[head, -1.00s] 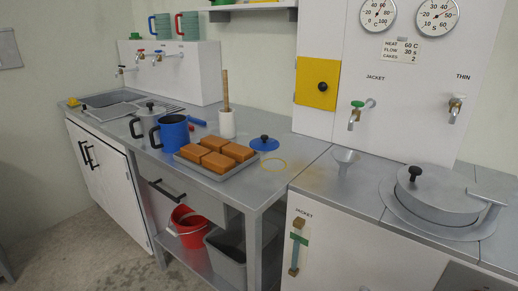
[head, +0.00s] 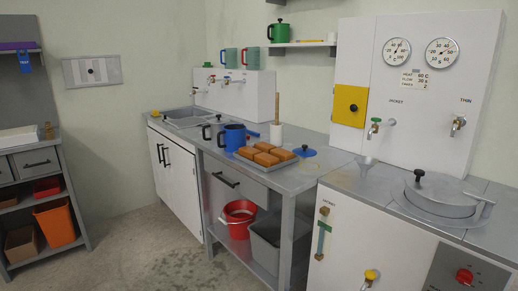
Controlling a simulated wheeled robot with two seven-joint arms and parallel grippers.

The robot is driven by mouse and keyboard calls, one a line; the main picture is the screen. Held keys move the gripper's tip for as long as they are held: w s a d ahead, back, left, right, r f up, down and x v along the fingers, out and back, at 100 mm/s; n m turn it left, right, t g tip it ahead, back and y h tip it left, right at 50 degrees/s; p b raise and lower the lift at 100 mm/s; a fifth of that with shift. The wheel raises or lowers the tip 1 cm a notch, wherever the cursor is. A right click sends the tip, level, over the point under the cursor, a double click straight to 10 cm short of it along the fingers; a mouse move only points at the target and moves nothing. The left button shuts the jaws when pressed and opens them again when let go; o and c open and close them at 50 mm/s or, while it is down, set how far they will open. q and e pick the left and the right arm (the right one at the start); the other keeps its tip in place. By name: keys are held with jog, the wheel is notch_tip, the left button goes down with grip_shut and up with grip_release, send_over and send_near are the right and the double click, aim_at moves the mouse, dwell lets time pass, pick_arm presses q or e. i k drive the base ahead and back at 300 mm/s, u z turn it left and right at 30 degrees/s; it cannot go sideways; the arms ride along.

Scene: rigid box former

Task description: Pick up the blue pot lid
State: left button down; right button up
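The blue pot lid (head: 305,151) lies flat on the grey counter with a dark knob on top. It is just behind and to the right of the tray of brown blocks (head: 267,154). The blue pot (head: 232,137), with a black handle, stands open to the left of the tray. Neither of my grippers shows in the head view.
A white cylinder with a wooden handle (head: 276,133) stands behind the tray. A grey pot (head: 211,131) is left of the blue pot. A funnel (head: 367,164) and a large round lidded vessel (head: 441,195) are to the right. Counter around the blue lid looks mostly clear.

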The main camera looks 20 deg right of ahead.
aim_at(304, 151)
jog(key=u, duration=0.6)
jog(key=i, duration=1.1)
jog(key=z, duration=0.45)
jog(key=i, duration=1)
jog(key=z, duration=0.95)
